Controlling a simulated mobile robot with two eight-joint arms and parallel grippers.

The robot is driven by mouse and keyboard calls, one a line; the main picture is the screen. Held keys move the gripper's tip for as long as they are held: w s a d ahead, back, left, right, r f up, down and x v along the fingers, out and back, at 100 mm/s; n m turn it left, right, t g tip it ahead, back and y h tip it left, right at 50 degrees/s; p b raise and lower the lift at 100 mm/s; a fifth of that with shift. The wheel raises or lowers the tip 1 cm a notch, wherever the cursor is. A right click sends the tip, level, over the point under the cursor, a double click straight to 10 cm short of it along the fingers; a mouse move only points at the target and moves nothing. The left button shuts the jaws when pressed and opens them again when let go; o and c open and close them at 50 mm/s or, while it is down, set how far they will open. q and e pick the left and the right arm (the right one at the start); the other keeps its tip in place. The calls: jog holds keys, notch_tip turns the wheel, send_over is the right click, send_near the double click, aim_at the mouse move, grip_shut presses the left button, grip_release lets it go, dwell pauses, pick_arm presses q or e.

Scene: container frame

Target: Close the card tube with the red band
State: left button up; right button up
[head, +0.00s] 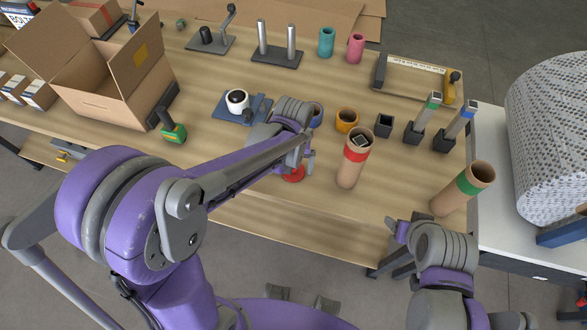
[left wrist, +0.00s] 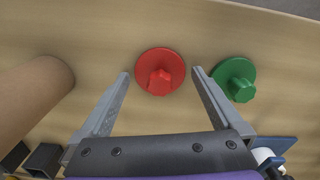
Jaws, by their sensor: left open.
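The card tube with the red band (head: 350,172) stands upright near the table's front edge, its top open with a dark and silvery item showing in the mouth. A red lid with a knob (head: 293,175) lies on the table left of it. My left gripper (head: 309,160) is open above the red lid. In the left wrist view the red lid (left wrist: 160,72) shows between and just beyond the fingertips (left wrist: 160,80), untouched. A green lid (left wrist: 237,80) lies beside it, hidden by my arm in the head view. My right gripper (head: 400,245) hangs at lower right, its jaws unclear.
A tube with a green band (head: 463,190) stands right of the red-banded one. A plain card tube (left wrist: 30,95) rises close by my left gripper's side. Small cups, black holders and a white roll on a blue stand (head: 238,101) are behind. An open box (head: 105,85) stands left.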

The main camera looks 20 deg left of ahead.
pick_arm(q)
jog(key=c, duration=1.2)
jog(key=shift+o, duration=0.2)
notch_tip(320, 180, up, 10)
jog(key=shift+r+p, duration=0.1)
jog(key=shift+p, duration=0.25)
